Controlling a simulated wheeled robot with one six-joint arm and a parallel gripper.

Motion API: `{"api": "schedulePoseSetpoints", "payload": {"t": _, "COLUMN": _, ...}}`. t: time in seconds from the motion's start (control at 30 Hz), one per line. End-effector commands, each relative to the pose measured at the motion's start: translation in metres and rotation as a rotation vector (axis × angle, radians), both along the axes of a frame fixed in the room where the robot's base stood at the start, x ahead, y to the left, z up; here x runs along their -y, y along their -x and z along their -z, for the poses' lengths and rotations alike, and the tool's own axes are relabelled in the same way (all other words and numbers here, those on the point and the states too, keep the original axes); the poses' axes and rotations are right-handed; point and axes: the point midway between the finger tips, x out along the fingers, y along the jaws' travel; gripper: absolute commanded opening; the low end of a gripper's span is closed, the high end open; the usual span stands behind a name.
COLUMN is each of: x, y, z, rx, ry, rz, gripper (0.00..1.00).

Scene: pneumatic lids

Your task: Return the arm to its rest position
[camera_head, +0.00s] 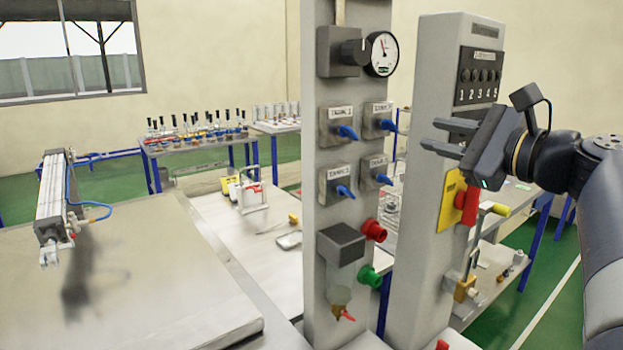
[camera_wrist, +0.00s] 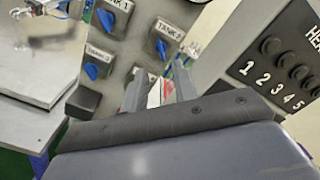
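My gripper (camera_head: 438,136) is at the right in the head view, raised in front of the numbered post and pointing left. Its two fingers are apart with nothing between them. In the wrist view the two fingers (camera_wrist: 155,90) point away from the camera towards the space between the two posts, with a gap between them. My arm comes in from the right edge of the head view. The gripper appears apart from the panels, though its exact distance from the numbered post is hard to tell.
A grey post (camera_head: 345,230) carries a gauge, several blue-handled valves (camera_head: 345,190), and red and green buttons. The numbered post (camera_head: 430,240) stands behind my gripper. A metal table (camera_head: 130,290) with a pneumatic cylinder (camera_head: 52,195) is at left. Green floor (camera_head: 545,285) shows at right.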

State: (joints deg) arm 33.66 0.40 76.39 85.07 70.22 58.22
Motion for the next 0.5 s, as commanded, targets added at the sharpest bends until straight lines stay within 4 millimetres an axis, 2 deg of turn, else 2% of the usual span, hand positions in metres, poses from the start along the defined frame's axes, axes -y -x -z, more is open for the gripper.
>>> {"api": "schedulePoseSetpoints", "payload": {"t": 0.13, "x": 0.012, "y": 0.016, "z": 0.001, "rx": 0.0, "ry": 0.0, "rz": 0.004, "gripper": 0.27}}
{"api": "schedulePoseSetpoints", "payload": {"t": 0.5, "x": -0.024, "y": -0.031, "z": -0.001, "rx": -0.001, "ry": -0.002, "rz": -0.006, "gripper": 0.27}}
